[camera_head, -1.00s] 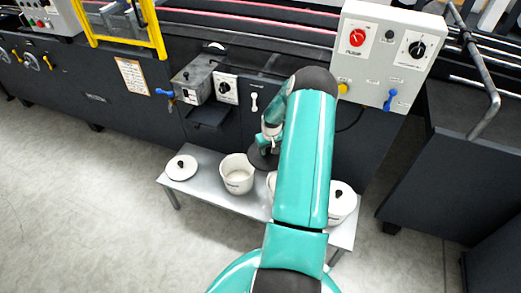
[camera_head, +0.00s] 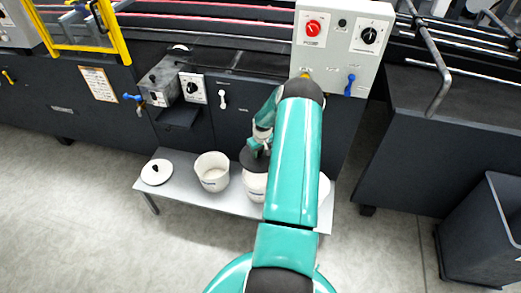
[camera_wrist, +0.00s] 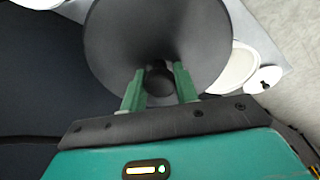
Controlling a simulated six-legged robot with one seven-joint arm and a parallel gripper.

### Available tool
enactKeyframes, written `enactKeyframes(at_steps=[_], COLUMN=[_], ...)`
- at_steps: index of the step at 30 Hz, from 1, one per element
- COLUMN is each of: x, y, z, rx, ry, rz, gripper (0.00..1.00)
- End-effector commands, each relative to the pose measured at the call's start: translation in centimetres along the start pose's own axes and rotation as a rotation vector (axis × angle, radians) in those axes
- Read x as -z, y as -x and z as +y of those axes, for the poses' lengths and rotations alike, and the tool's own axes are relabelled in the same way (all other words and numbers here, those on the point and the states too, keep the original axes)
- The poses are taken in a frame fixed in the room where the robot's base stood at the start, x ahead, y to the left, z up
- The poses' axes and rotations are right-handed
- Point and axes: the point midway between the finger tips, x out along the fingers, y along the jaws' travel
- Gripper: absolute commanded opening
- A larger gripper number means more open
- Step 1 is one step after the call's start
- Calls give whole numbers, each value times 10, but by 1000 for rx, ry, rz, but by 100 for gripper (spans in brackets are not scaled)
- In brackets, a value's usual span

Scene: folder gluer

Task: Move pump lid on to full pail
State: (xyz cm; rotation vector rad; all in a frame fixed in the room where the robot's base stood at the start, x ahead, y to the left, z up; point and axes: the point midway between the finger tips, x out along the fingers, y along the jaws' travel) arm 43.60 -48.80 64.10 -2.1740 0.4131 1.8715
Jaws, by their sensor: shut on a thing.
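My gripper (camera_wrist: 160,84) is shut on the small dark knob of the pump lid (camera_wrist: 157,35), a wide dark grey disc. In the head view the pump lid (camera_head: 251,159) is over the rim of a white pail (camera_head: 254,185), partly behind my arm. I cannot tell whether the lid touches that rim. Another white pail (camera_head: 212,172) stands open to its left, with pale contents or a pale inside. The contents of the pail under the lid are hidden.
The pails stand on a low grey bench (camera_head: 185,193). A white lid with a black knob (camera_head: 156,173) lies at its left end. A white pail (camera_wrist: 236,68) and a small white lid (camera_wrist: 265,79) show at right in the wrist view. The dark machine stands close behind the bench.

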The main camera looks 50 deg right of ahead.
Motion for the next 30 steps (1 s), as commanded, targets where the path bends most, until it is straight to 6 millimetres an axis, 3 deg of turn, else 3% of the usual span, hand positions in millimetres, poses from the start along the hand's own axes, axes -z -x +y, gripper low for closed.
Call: enactKeyframes(at_steps=[30], x=[-20], y=[-90], z=[2], rx=[0], ry=[-5], rz=[0], gripper=[0])
